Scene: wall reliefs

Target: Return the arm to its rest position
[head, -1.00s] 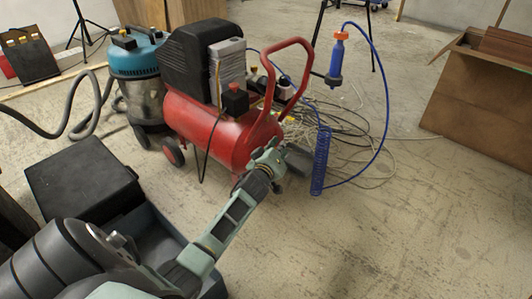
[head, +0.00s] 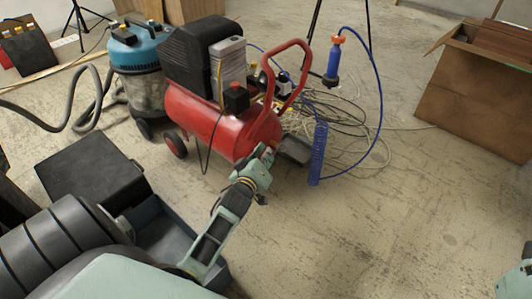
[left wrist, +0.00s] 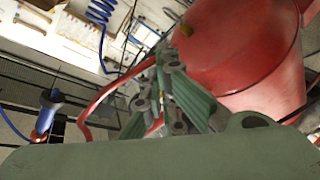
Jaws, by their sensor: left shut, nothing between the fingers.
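My left arm reaches in from the lower left of the head view. Its left gripper (head: 266,153) is shut and empty, in front of the red air compressor (head: 225,122) as the picture shows it; I cannot tell the gap between them. In the left wrist view the closed fingers of the left gripper (left wrist: 166,62) point toward the top, with the red tank (left wrist: 235,50) filling the right side behind them. My right gripper is not in view; only a pale green part of me shows at the lower right edge of the head view.
A blue-topped vacuum (head: 138,62) with a grey hose stands left of the compressor. A coiled blue air hose (head: 318,153) and tangled cables (head: 350,130) lie to its right. A black case (head: 90,172) sits near my arm. A cardboard box (head: 478,95) stands right. Open floor fills the lower right.

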